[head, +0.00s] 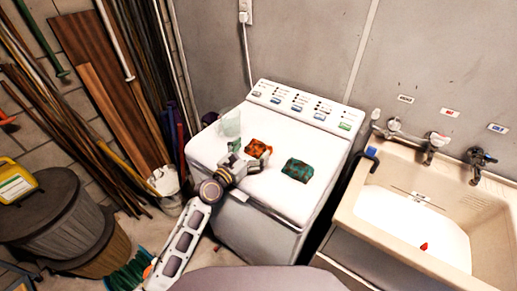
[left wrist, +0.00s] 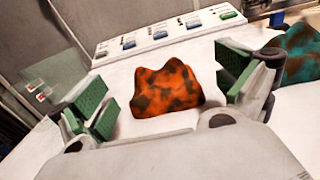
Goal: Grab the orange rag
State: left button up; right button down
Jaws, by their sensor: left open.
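The orange rag (head: 259,147) with dark stains lies crumpled on top of the white washing machine (head: 212,146). In the left wrist view the rag (left wrist: 166,89) sits ahead of and between the green-padded fingers, apart from both. My left gripper (head: 246,160) is open and empty, low over the machine's top just in front of the rag. Its fingers show widely spread in the left wrist view (left wrist: 163,92). My right gripper is not in view.
A teal stained rag (head: 298,170) lies to the right of the orange one. A pale translucent object (head: 230,124) stands at the left on the machine. The control panel (head: 305,107) rises behind. A sink (head: 393,187) stands at right.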

aim_at(258, 141)
pick_arm(q)
jog(key=shift+x, duration=2.2)
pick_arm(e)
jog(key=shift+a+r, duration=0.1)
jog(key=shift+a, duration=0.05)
pick_arm(q)
jog(key=shift+a+r, duration=0.1)
jog(key=shift+a, duration=0.1)
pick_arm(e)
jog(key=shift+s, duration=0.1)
pick_arm(q)
jog(key=c, duration=0.9)
jog(key=shift+r, duration=0.2)
jog(key=shift+c, duration=0.2)
jog(key=shift+r+p, duration=0.5)
jog(key=shift+r, duration=0.4)
notch_tip(258, 141, up, 6)
jog(key=shift+r+p, duration=0.1)
jog(key=shift+p, duration=0.65)
jog(key=shift+r, duration=0.85)
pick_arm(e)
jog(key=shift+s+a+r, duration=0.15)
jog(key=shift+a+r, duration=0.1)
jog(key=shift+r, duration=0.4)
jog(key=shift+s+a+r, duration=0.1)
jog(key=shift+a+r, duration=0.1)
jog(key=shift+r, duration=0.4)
